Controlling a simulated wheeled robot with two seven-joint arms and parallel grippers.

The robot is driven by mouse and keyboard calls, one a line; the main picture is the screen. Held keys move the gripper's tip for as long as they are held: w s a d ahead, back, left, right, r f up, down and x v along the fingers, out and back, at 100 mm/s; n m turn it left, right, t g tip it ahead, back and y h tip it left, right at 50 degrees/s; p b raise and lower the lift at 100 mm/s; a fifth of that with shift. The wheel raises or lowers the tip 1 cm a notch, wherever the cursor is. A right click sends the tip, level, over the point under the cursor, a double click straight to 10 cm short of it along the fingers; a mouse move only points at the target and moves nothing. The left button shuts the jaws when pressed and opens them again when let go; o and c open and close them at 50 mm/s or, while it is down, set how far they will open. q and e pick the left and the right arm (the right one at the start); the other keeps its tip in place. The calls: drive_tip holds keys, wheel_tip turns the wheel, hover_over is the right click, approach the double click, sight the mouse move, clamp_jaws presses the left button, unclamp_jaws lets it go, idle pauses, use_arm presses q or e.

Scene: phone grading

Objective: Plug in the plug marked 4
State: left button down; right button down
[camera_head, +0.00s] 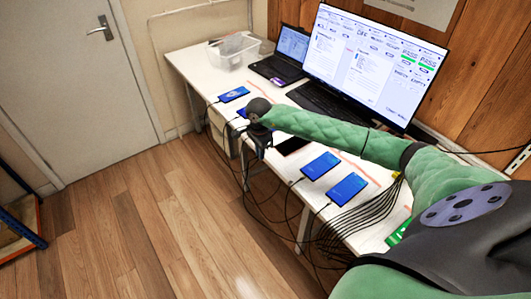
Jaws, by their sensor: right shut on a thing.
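My right gripper (260,147) is at the table's front edge, at the end of my green-sleeved arm. It is shut on what looks like a cable plug, small and mostly hidden by the dark fingers; no number can be read. A phone with a dark screen (293,145) lies just right of the gripper. Phones with lit blue screens lie along the same edge: one at the far left (234,94), one partly hidden behind the gripper (242,112), and two to the right (320,165) (347,188). My left gripper is out of view.
Black cables (350,220) bunch at the table's right front and hang over its edge. A laptop (280,60), a large monitor (372,60) and a clear bin (234,52) stand at the back of the white table (200,65).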

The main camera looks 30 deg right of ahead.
hover_over(272, 157)
drive_tip(key=a, duration=0.2)
drive_tip(key=shift+w+d+f, duration=0.1)
drive_tip(key=shift+d+f, duration=0.05)
drive_tip(key=shift+f, duration=0.35)
drive_tip(key=shift+w+d+f, duration=0.1)
drive_tip(key=shift+f, duration=0.4)
drive_tip(key=shift+s+r+n, duration=0.1)
drive_tip(key=shift+s+n, duration=0.05)
drive_tip(key=shift+n, duration=0.25)
drive_tip(key=shift+d+f, duration=0.3)
drive_tip(key=shift+f, duration=0.2)
drive_tip(key=shift+d+f, duration=0.3)
drive_tip(key=shift+f, duration=0.2)
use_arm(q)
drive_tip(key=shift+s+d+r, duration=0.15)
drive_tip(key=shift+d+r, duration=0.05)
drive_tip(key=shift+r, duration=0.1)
use_arm(e)
drive_tip(key=shift+d+f, duration=0.25)
drive_tip(key=shift+f, duration=0.15)
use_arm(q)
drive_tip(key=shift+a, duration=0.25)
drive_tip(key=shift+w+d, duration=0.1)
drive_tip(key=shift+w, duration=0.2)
